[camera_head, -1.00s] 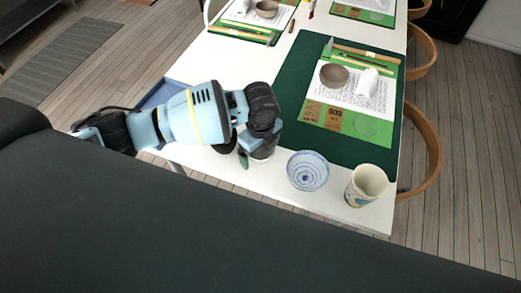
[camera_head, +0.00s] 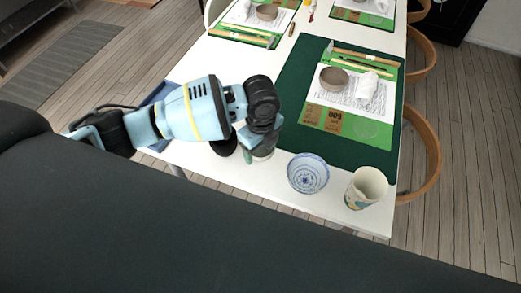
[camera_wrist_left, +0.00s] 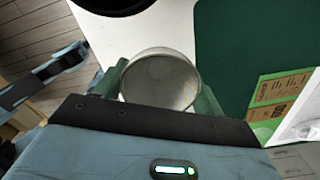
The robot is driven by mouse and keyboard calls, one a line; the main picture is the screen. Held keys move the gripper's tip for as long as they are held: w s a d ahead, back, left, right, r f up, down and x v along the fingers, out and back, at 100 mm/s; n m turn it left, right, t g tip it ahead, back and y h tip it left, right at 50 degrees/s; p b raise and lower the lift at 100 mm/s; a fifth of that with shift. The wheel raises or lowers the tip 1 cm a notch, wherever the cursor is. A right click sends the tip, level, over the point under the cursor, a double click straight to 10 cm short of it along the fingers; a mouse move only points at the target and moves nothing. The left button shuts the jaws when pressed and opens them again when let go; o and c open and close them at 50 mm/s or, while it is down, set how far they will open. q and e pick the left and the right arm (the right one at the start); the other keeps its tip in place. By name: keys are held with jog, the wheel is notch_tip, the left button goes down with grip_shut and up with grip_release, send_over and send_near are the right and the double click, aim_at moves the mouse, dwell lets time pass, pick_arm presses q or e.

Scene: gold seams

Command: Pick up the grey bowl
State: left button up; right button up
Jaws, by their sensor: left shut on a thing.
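A round grey bowl (camera_wrist_left: 160,80) with a pale rim sits between the two green fingers of my left gripper (camera_wrist_left: 160,76) in the left wrist view. In the head view my left gripper (camera_head: 256,146) is at the near white table edge, pointing down. It is shut on the grey bowl, whose pale side (camera_head: 263,156) shows just below the fingers. The wrist hides most of the bowl there, and I cannot tell whether it touches the table. My right gripper is not in view.
A blue-and-white bowl (camera_head: 308,174) and a cream cup (camera_head: 366,187) stand close by on the right. A blue tray (camera_head: 158,92) lies behind my left arm.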

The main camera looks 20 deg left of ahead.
pick_arm(q)
jog(key=s+r+p, duration=0.1)
jog(key=s+r, duration=0.1)
jog(key=s, duration=1.4)
jog(key=shift+a+r, duration=0.15)
jog(key=shift+a, duration=0.1)
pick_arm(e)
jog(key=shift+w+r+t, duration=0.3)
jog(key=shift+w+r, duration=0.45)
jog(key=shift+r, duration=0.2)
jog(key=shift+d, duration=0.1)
